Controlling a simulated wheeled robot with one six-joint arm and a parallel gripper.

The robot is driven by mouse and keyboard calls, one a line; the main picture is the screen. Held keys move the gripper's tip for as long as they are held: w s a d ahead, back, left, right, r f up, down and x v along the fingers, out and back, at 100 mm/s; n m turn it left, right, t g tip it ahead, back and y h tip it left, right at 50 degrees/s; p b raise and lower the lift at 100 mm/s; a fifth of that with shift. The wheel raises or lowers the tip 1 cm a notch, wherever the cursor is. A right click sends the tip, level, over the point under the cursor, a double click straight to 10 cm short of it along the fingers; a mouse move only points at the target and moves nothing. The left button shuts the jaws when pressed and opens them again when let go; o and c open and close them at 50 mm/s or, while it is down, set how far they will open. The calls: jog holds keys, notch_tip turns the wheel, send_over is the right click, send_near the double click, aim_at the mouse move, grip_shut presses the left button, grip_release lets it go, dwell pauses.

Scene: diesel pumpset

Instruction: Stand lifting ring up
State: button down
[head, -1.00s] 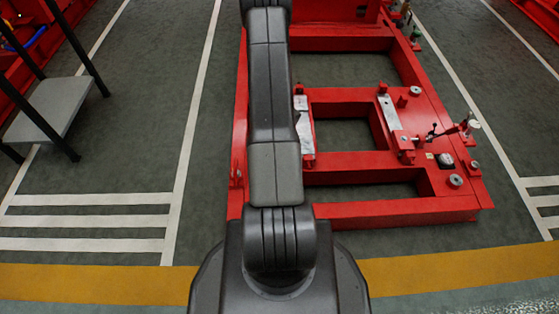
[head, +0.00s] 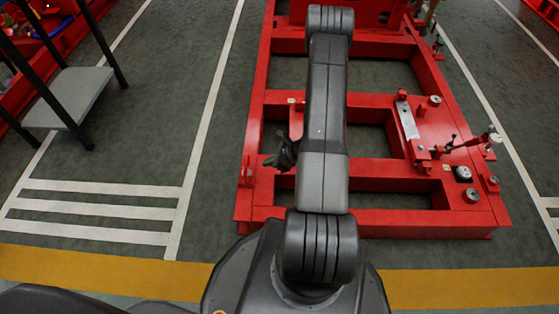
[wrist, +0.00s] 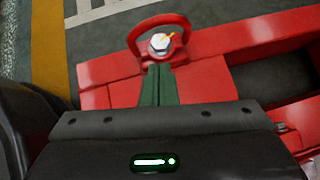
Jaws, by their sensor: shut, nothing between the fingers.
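The red lifting ring (wrist: 132,36) shows in the wrist view as a rounded loop around a bright hex bolt head (wrist: 160,42) with a yellow mark. It is fixed at the red base frame (wrist: 210,75). I cannot tell for certain how far the ring is tilted. In the head view a small red ring (head: 246,172) is on the frame's left rail. My gripper (wrist: 158,68) has its green fingers together and empty, with the tips just short of the ring in the picture; contact is unclear. In the head view my gripper (head: 283,155) is dark and partly behind my arm.
The red frame (head: 400,217) has open gaps between its crossbars. A small lever assembly (head: 462,146) stands on its right side. A grey step with black legs (head: 75,95) is at the left. The floor between the step and frame is clear.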

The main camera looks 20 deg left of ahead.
jog(key=a, duration=0.3)
jog(key=a+f+b, duration=0.1)
jog(key=a, duration=0.1)
jog(key=shift+s+a, duration=0.1)
jog(key=shift+s+a+r+h, duration=0.15)
jog(key=shift+a+h, duration=0.35)
jog(key=shift+a, duration=0.3)
